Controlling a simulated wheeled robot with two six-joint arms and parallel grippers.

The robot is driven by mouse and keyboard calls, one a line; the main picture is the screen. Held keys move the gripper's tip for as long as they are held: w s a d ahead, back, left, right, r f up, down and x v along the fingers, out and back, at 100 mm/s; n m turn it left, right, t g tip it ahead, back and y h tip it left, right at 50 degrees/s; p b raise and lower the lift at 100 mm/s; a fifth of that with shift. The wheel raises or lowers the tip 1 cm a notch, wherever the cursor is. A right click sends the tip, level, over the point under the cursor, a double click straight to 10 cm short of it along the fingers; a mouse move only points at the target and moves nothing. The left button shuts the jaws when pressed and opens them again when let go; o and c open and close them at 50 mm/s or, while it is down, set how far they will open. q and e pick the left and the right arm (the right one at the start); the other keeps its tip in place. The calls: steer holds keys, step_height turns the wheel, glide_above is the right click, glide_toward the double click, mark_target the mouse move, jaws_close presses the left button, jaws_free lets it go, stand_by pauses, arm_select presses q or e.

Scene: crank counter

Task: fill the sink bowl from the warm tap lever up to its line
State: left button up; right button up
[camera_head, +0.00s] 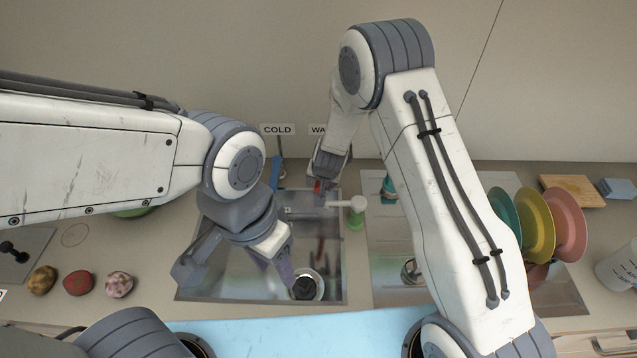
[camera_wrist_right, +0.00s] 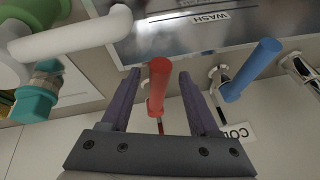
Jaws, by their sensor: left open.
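The sink bowl (camera_head: 235,285) is a grey metal basin in the head view, with a dark round drain or plug (camera_head: 305,287) at its lower right. I cannot make out a water level or the line. The red warm tap lever (camera_wrist_right: 158,80) stands between the spread fingers of my right gripper (camera_wrist_right: 159,78), with a gap on each side. The lever (camera_head: 318,186) shows only partly in the head view, below the half-hidden "WA" label. My left gripper (camera_head: 237,273) is open and empty over the bowl.
The blue lever (camera_wrist_right: 252,70) stands beside the red one, by the COLD label (camera_head: 277,130). A white spout (camera_head: 345,204) reaches beside the bowl. Colored plates (camera_head: 536,225) stand at right; several round objects (camera_head: 79,283) lie at left. My right arm hides part of the second basin.

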steer(key=p+v, duration=0.3)
steer(key=v, duration=0.7)
steer(key=shift+r, duration=0.25)
steer(key=shift+s, duration=0.1)
steer(key=s+a+r+n+g+y+b, duration=0.1)
steer(key=s+a+r+n+g+b, duration=0.2)
steer(key=s, duration=0.5)
steer(key=s+a+r+n+y+b, duration=0.1)
steer(key=s+a+r+n+b, duration=0.25)
steer(key=s, duration=0.45)
steer(key=s+d+n+g+h+b, duration=0.1)
steer(key=s+d, duration=0.5)
steer(key=s, duration=0.8)
steer(key=n+g+b, duration=0.1)
steer(key=n+b, duration=0.1)
steer(key=n, duration=0.1)
steer(key=shift+s+h+b, duration=0.25)
steer(key=shift+h+b, duration=0.1)
steer(key=shift+h, duration=0.05)
steer(key=shift+f, duration=0.1)
stand_by(2.9)
